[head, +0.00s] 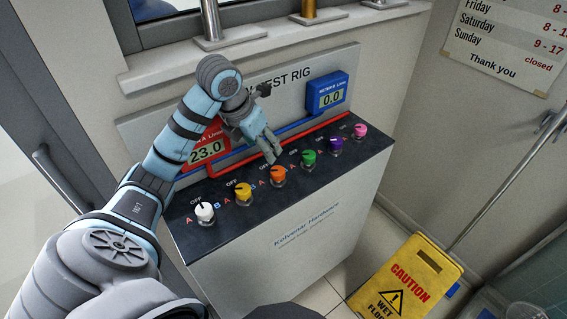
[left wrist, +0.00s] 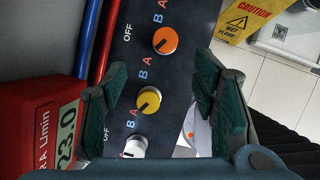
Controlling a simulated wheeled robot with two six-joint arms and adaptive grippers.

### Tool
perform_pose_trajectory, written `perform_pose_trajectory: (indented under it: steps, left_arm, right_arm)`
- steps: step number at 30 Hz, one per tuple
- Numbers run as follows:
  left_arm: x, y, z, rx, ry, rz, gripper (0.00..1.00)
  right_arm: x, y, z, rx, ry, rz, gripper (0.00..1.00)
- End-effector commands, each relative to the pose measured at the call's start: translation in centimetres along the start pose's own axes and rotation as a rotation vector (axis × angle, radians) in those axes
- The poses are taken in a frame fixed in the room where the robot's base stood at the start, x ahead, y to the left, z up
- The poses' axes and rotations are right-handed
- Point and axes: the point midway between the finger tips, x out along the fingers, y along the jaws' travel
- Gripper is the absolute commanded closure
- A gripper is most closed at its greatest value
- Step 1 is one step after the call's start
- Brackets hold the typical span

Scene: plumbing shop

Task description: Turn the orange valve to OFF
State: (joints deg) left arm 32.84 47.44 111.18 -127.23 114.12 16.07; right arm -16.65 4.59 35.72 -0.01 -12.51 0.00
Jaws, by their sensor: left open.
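The orange valve (head: 278,174) is a round knob on the sloping dark panel, between the yellow and green knobs. In the left wrist view the orange valve (left wrist: 165,40) has a dark pointer mark slanting to the lower left, on the side of its A label; the OFF label (left wrist: 127,33) lies left of it. My left gripper (head: 268,150) is above the panel, just behind and above the orange valve in the head view. Its fingers (left wrist: 160,70) are apart and empty, and the orange valve appears beyond their tips. My right gripper is not in view.
White (head: 205,211) and yellow (head: 243,194) knobs stand left of it; green (head: 309,158), purple (head: 335,144) and pink (head: 360,131) stand right. A red meter (head: 208,150) reads 23.0, a blue meter (head: 328,92) 0.0. Pipes run behind. A yellow caution sign (head: 405,280) is on the floor.

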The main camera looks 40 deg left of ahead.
Motion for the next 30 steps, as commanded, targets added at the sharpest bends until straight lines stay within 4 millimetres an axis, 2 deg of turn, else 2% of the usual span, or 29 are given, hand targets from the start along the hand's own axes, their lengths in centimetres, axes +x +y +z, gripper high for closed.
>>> perform_pose_trajectory:
  steps: [1,6,11,16,24,26,30]
  left_arm:
    - [2.0,-0.4,-0.1,0.004,0.000,-0.009,0.46]
    - [7.6,-0.9,0.0,0.013,-0.003,-0.014,0.46]
    - [11.5,-0.9,0.1,0.014,-0.002,-0.012,0.46]
    - [13.0,-0.8,0.3,0.012,-0.001,-0.009,0.46]
    - [13.2,-0.7,0.4,0.012,-0.002,-0.008,0.46]
    - [13.2,-0.7,0.4,0.012,-0.002,-0.008,0.54]
    - [13.2,-0.7,0.3,0.012,-0.002,-0.008,0.76]
  right_arm:
    - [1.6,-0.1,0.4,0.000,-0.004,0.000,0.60]
    - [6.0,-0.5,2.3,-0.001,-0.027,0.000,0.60]
    - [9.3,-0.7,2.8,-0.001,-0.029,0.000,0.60]
    - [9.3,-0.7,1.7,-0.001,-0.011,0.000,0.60]
    - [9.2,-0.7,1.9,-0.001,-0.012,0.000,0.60]
    - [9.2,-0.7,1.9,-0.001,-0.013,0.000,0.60]
    - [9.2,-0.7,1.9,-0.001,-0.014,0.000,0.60]
